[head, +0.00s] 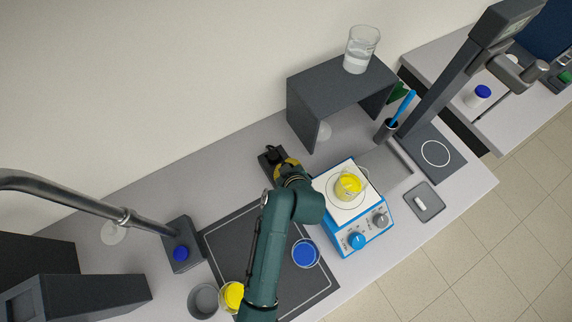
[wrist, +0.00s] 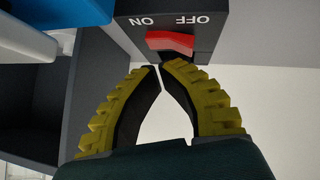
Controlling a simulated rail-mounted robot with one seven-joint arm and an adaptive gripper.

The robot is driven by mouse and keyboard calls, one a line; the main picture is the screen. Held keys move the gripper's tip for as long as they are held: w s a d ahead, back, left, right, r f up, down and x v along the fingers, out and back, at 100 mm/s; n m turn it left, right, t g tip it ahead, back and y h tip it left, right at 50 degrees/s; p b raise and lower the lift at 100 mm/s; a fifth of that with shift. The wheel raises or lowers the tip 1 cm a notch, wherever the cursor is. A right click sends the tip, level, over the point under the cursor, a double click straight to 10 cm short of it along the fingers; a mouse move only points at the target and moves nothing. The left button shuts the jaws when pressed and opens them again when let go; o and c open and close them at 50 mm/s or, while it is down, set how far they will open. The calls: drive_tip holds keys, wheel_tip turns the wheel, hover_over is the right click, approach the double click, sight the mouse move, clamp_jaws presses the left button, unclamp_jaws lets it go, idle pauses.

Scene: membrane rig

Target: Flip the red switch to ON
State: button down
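The red switch (wrist: 170,42) sits on a dark box (wrist: 125,40) in the wrist view. Its labels appear upside down, ON at left and OFF at right. I cannot tell surely which side of the switch is pressed in. My gripper (wrist: 161,66) has yellow ribbed fingers with black inner pads. The fingertips meet just below the switch in the picture, with nothing between them; whether they touch the switch is unclear. In the head view my gripper (head: 279,167) is at the dark switch box (head: 267,157), and the red switch is hidden.
A blue-white hotplate (head: 349,229) with a beaker of yellow contents (head: 348,187) stands close right of my gripper. A dark raised stand (head: 335,92) carrying a glass beaker (head: 361,50) is behind. A blue-topped container (head: 305,254) is on the dark mat (head: 225,240).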

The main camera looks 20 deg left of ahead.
wheel_tip(320, 180, up, 4)
drive_tip(key=p, duration=0.3)
drive_tip(key=shift+s+r, duration=0.1)
drive_tip(key=shift+r, duration=0.1)
drive_tip(key=d+b+v, duration=0.1)
drive_tip(key=v, duration=0.8)
drive_tip(key=shift+w+f, duration=0.2)
drive_tip(key=shift+w, duration=0.2)
drive_tip(key=shift+d, duration=0.15)
